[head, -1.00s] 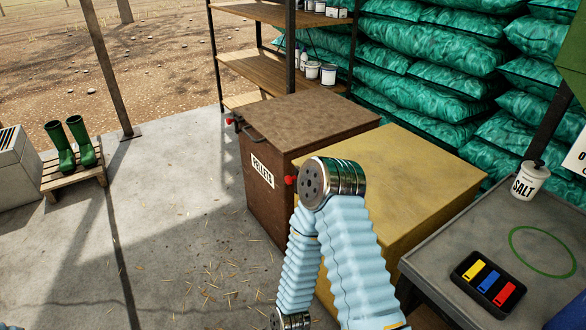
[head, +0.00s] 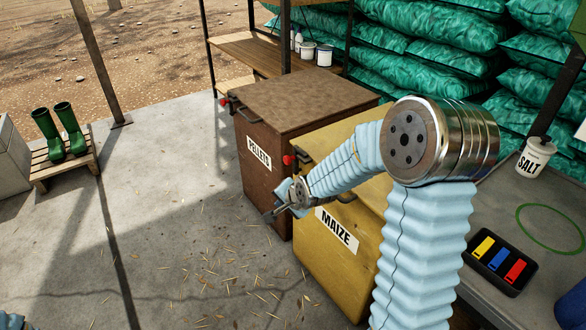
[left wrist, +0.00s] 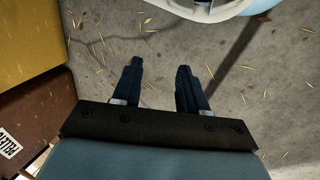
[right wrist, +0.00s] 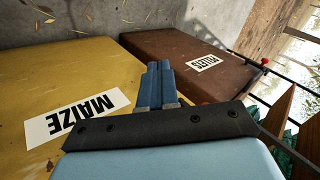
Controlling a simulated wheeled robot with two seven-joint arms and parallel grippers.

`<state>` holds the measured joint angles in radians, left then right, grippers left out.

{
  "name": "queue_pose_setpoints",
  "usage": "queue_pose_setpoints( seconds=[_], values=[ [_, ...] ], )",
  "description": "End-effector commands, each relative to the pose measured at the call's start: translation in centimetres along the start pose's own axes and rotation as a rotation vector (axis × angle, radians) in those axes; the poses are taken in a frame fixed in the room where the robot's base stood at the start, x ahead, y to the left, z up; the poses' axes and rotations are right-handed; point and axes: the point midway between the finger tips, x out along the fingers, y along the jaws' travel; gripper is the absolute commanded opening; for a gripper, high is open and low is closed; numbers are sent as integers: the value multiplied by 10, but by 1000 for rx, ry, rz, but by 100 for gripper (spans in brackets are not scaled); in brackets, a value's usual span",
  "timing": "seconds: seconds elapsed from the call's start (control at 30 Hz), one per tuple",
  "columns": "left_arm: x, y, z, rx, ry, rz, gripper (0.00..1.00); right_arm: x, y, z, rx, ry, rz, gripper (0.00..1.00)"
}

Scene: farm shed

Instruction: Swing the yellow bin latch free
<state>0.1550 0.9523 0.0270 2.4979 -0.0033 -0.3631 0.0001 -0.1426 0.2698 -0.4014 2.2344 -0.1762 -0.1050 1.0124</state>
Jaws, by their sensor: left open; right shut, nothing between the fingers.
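The yellow bin (head: 318,263) bears a MAIZE label (head: 337,230) and shows in the right wrist view (right wrist: 95,75). Its red latch knob (head: 288,159) is at the upper left corner of its front, beside a dark bracket. My right gripper (head: 270,215) is shut and empty in front of the bins, below and left of that knob and apart from it. In the right wrist view its fingers (right wrist: 158,68) are together; a bit of red (right wrist: 205,103) shows just behind the gripper's dark edge. My left gripper (left wrist: 158,70) is open and empty above the concrete floor.
The brown PELLETS bin (head: 262,185) stands close beside the yellow one, with its own red knob (head: 224,101). A grey table (head: 500,215) at the right holds a tray (head: 478,262) of coloured tags and a salt tub (head: 535,158). The straw-strewn floor in front is clear.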

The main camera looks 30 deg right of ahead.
Motion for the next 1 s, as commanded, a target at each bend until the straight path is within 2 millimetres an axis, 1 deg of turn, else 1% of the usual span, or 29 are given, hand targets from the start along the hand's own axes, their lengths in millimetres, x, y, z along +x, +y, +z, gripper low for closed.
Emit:
queue_pose_setpoints(
  seconds=[0.03,0.1,0.2,0.3,0.57,0.67,0.77,0.87,0.97,1.0],
  values=[
    [8,-4,0,-1,1,-1,43,-19,-16,-29,106,50,-60,0],
    [11,-5,0,-2,2,-1,43,-45,-30,-60,243,93,-121,0],
    [13,-6,0,-2,3,-2,43,-70,-39,-87,374,123,-177,0],
    [13,-6,0,-3,3,-2,43,-81,-41,-98,431,133,-200,0],
    [13,-6,-1,-3,3,-2,43,-82,-42,-99,437,133,-200,0],
    [16,-8,-1,-3,4,-3,43,-79,-41,-99,436,134,-200,0],
    [24,-13,-2,-6,7,-6,43,-72,-39,-99,436,134,-199,0],
    [37,-22,-4,-12,13,-12,43,-61,-39,-100,435,135,-200,0],
    [52,-33,-7,-19,22,-19,43,-48,-40,-101,434,134,-201,0],
    [57,-38,-8,-21,25,-21,43,-40,-40,-103,436,135,-198,0]
  ],
)
